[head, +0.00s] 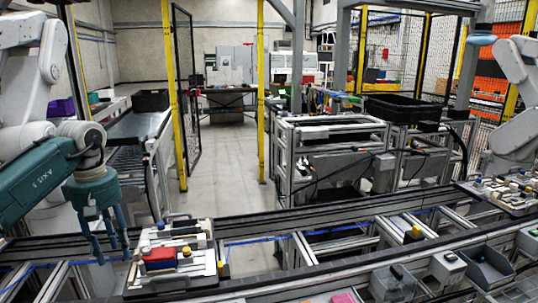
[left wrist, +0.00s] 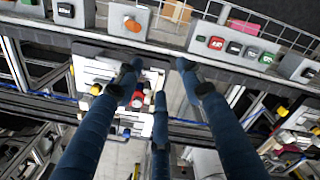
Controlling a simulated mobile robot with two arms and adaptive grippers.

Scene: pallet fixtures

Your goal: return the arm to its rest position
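My left gripper (head: 110,250) hangs from the teal wrist at the left of the head view, fingers pointing down. It is just left of a white pallet fixture (head: 205,236) that carries a red block (head: 160,258) and yellow knobs. In the left wrist view the blue fingers of my left gripper (left wrist: 160,76) are spread apart with nothing between them. The pallet fixture (left wrist: 98,72) and the red block (left wrist: 138,99) show behind the fingers, partly hidden. At the upper right of the head view white arm links of mine show; the right gripper is not in view.
A conveyor rail (head: 280,228) runs across the front. A second loaded pallet (head: 510,193) sits at the right. Grey bins (head: 487,268) and button boxes line the front right. A metal frame station (head: 330,135) stands behind, with a black crate (head: 403,108). Bare floor (head: 225,150) lies behind the rail.

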